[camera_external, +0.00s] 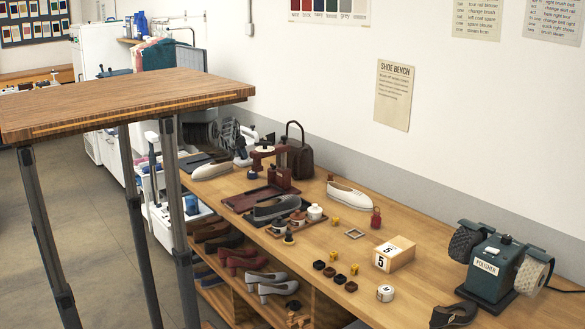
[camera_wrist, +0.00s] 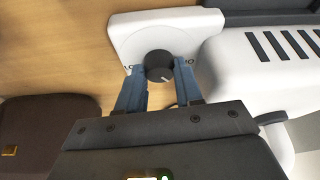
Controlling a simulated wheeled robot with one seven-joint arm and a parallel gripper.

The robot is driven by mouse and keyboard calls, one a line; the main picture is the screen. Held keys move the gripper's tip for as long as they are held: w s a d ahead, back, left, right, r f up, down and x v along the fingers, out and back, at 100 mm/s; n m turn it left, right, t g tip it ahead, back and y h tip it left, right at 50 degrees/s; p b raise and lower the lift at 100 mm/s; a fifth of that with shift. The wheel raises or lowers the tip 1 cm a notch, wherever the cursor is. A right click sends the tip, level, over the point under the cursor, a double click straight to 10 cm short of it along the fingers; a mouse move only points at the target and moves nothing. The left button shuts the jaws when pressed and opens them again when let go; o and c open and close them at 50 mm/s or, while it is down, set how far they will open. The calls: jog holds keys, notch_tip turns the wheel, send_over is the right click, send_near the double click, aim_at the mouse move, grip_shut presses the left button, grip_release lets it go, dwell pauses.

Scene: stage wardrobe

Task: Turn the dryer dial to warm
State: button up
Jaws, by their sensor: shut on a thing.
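In the wrist view, a round black dial (camera_wrist: 158,65) with a small pale mark at its lower right sits on a white panel (camera_wrist: 125,38). My gripper (camera_wrist: 159,70) has its two blue fingers closed on opposite sides of the dial. Parts of letters show beside the fingers, but the fingers cover most of the markings, so I cannot read the setting. A white housing (camera_wrist: 235,72) with dark slots lies right of the dial. In the external view, I cannot make out the dial or the gripper's hold on it.
A brown bag-like thing (camera_wrist: 40,135) lies left of my gripper; a dark brown bag (camera_external: 299,160) stands on the bench (camera_external: 335,265). Shoes, small pots and a numbered box (camera_external: 394,254) occupy the bench. A green polisher (camera_external: 492,268) stands at right. A tall wooden table (camera_external: 120,95) blocks the left foreground.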

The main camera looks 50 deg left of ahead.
jog(key=o, duration=1)
jog(key=v, duration=0.7)
jog(key=shift+s+r, duration=0.2)
jog(key=shift+r, duration=0.15)
